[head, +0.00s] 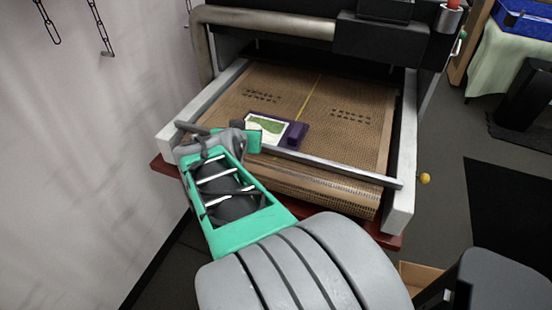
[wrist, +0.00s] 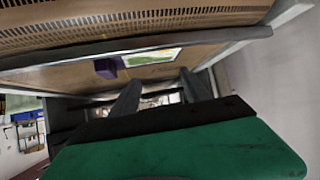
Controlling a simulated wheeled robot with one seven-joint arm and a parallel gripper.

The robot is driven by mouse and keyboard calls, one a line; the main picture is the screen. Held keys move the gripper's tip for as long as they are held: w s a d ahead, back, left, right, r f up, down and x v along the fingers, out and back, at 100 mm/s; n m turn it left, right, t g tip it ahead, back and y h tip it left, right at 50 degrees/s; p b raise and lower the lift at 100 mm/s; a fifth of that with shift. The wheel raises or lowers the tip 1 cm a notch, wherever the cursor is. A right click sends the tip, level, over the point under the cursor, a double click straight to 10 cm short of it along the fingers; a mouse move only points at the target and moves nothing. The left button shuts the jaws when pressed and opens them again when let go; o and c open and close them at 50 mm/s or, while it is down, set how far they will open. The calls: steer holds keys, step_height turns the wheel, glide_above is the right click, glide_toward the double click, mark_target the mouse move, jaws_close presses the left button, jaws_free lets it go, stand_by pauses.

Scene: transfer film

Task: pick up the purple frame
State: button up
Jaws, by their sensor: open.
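The purple frame (head: 296,134) lies on the brown mesh belt of the machine in the head view, near the belt's front end. It holds a white sheet with a green picture. In the wrist view, the frame (wrist: 106,69) shows above and left of the fingers, with its picture beside it. My gripper (head: 246,134) is just left of the frame in the head view, and part of the frame's left side may be hidden behind it. In the wrist view the two fingers of my gripper (wrist: 160,88) stand apart with nothing between them. Contact with the frame cannot be told.
The mesh belt (head: 345,145) lies between metal side rails (head: 402,165). A thin metal bar (head: 340,170) crosses the front of the belt. A dark machine housing (head: 380,38) stands behind. A white wall (head: 90,150) is at the left. The belt right of the frame is clear.

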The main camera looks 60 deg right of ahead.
mark_target(296, 130)
steer(key=s+d+f+m+h+b, duration=0.1)
steer(key=s+d, duration=0.1)
steer(key=s+d+f+m+g+h+b, duration=0.1)
steer(key=s+d+f, duration=0.1)
steer(key=s+d, duration=0.1)
steer(key=s+d+f+m+g+h+b, duration=0.1)
steer(key=s+d, duration=0.2)
steer(key=shift+s+f, duration=0.2)
steer(key=x, duration=0.5)
steer(key=p+x, duration=0.1)
steer(key=x, duration=0.1)
steer(key=shift+s+d+r, duration=0.25)
steer(key=shift+d, duration=0.2)
jaws_close()
